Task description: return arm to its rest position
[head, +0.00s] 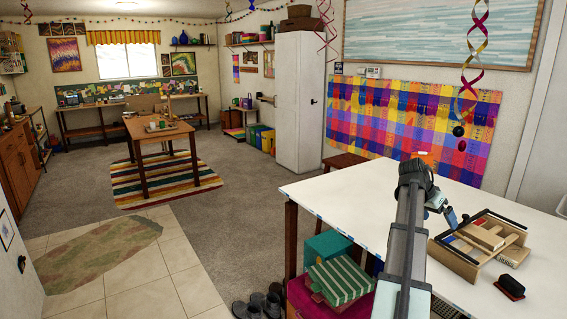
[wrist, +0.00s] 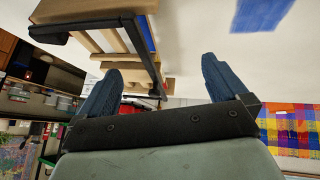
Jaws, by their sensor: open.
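The crate (head: 455,262) has dark edging and holds several wooden pieces. In the wrist view the crate (wrist: 90,20) appears at the top, apart from the fingers.
The white table (head: 370,200) is mostly clear at its left and far side. Stacked boxes (head: 340,278) stand below the table's left edge. A ribbon (head: 470,60) hangs above.

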